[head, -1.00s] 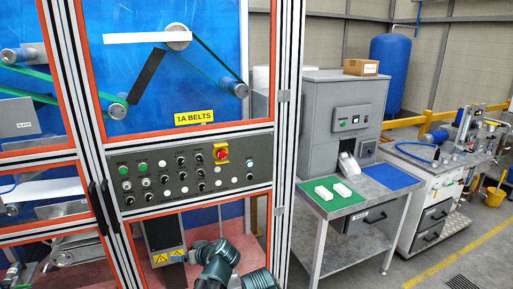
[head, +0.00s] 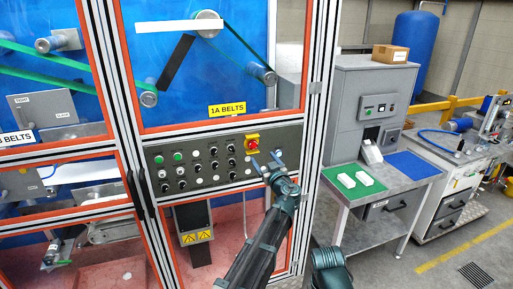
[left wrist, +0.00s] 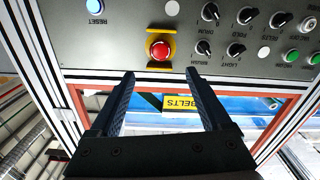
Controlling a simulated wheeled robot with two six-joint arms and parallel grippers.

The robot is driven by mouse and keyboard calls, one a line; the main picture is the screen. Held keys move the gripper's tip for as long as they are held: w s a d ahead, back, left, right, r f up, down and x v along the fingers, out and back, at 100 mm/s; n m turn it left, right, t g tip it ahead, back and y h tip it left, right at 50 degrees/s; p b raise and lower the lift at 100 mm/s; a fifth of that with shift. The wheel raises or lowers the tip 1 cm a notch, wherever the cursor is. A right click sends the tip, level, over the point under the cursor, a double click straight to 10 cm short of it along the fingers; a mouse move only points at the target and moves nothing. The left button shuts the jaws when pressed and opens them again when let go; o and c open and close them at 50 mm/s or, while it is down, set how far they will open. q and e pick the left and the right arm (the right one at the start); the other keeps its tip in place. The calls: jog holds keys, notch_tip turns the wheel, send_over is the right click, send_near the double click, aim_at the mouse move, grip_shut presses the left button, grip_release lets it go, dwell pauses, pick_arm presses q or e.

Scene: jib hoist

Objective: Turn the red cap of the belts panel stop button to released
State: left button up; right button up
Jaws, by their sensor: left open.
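The red cap (head: 252,144) of the stop button sits on a yellow backing at the upper right of the grey belts control panel (head: 222,178). It shows round and red in the left wrist view (left wrist: 160,50), between yellow guard strips. My left gripper (head: 267,159) is just below and right of the cap in the head view, pointing at the panel. In the left wrist view its two dark fingers (left wrist: 160,74) are apart with nothing between them, and the cap lies just beyond the fingertips.
Black selector knobs (left wrist: 245,15) and green buttons (head: 177,156) are near the cap on the panel. A blue reset button (left wrist: 95,6) is also close. Aluminium posts (head: 318,90) frame the panel. A steel table (head: 350,200) with white blocks stands to the right.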

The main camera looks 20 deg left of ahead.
aim_at(254, 145)
pick_arm(q)
jog(key=x, duration=1)
jog(key=shift+w+a, duration=0.2)
jog(key=shift+a, duration=0.05)
grip_shut()
jog(key=shift+d+m, duration=0.1)
jog(key=shift+m, duration=3)
jog(key=shift+w, duration=0.1)
